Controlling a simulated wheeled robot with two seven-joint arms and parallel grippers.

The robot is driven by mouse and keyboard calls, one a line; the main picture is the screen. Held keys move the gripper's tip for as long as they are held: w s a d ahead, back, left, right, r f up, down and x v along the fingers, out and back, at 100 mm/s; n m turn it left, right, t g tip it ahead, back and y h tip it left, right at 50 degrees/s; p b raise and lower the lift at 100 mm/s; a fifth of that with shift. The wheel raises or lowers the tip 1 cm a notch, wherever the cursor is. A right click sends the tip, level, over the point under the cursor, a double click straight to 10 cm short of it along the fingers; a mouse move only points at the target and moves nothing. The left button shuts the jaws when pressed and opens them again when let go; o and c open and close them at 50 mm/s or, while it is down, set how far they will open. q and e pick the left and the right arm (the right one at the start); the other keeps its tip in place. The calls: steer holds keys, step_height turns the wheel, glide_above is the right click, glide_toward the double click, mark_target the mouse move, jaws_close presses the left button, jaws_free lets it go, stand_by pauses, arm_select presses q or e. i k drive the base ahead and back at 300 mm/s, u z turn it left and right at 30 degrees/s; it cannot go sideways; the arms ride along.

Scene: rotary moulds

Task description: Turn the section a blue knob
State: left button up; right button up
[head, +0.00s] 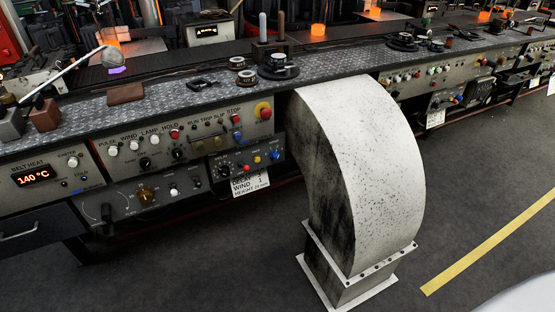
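A small blue knob (274,155) sits at the right end of a lower control panel (213,165), under the left part of the long bench. A yellow knob (257,159), a red knob (247,167) and a black dial (225,172) are to its left on the same panel. No section letter is readable, so I cannot tell which section this panel belongs to. The way the blue knob points is too small to tell. Neither of my grippers is in view.
A large pale curved duct (372,165) stands on the floor just right of the panel. A white placard (250,184) hangs below the panel.

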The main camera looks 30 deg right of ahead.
mark_target(275, 155)
steer(key=u, duration=0.35)
steer(key=i, duration=0.9)
steer(key=z, duration=0.5)
